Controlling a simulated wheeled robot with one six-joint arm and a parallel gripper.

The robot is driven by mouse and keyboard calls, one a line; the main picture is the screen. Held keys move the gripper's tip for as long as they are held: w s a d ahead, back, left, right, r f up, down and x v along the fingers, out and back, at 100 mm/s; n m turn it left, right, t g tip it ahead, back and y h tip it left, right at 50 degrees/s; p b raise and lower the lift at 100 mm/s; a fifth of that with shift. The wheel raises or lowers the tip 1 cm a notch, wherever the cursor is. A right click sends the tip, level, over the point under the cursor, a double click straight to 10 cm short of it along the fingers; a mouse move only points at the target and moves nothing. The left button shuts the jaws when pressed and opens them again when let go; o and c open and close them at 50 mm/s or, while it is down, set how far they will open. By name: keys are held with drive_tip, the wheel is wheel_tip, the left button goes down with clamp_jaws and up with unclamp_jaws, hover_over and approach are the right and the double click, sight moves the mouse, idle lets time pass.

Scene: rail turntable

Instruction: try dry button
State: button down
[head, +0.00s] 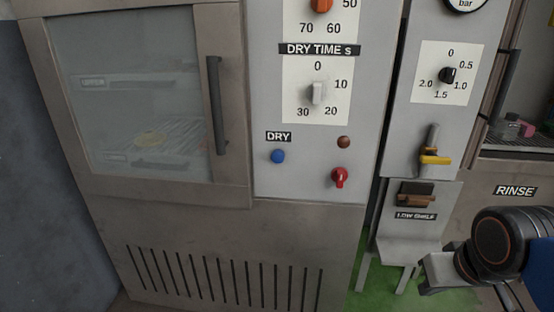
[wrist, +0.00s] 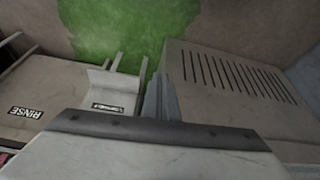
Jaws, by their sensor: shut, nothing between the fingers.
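The blue round dry button (head: 278,156) sits on the light grey control panel in the head view, just below the black DRY label (head: 278,136). Nothing covers it. My gripper is at the lower right of the head view, partly seen, well to the right of the button and lower. In the wrist view my gripper (wrist: 160,92) is shut and empty, with its fingers together. The dry button does not show in the wrist view.
A brown lamp (head: 343,142) and a red knob (head: 339,177) sit right of the button, with the pale DRY TIME dial (head: 317,93) above. The glazed door's dark handle (head: 216,105) is to the left. A yellow-ended lever (head: 434,157) and a small low shelf (head: 405,247) stand right.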

drive_tip(key=w+a+r+n+h, duration=0.1)
drive_tip(key=w+a+r+n, duration=0.25)
drive_tip(key=w+a, duration=0.3)
drive_tip(key=w+a+r+n+h, duration=0.1)
drive_tip(key=w+a+r+n, duration=0.1)
drive_tip(key=w+a+r, duration=0.4)
drive_tip(key=w+a+r+n+t, duration=0.1)
drive_tip(key=w+a+r+t, duration=0.1)
drive_tip(key=a, duration=0.8)
drive_tip(key=w+a+r+n+t, duration=0.1)
drive_tip(key=w+a+r+n, duration=0.1)
drive_tip(key=a, duration=0.9)
drive_tip(key=shift+r+t, duration=0.3)
drive_tip(key=shift+t, duration=0.1)
drive_tip(key=shift+n, duration=0.25)
approach(274, 161)
drive_tip(key=shift+w+d+f, duration=0.3)
drive_tip(key=shift+w+f, duration=0.05)
drive_tip(key=shift+f, duration=0.5)
drive_tip(key=shift+w+d+f, duration=0.3)
drive_tip(key=shift+w+f, duration=0.05)
drive_tip(key=shift+f, duration=0.45)
drive_tip(key=shift+w+d+f, duration=0.3)
drive_tip(key=shift+w+f, duration=0.05)
drive_tip(key=shift+f, duration=0.5)
drive_tip(key=shift+w, duration=0.15)
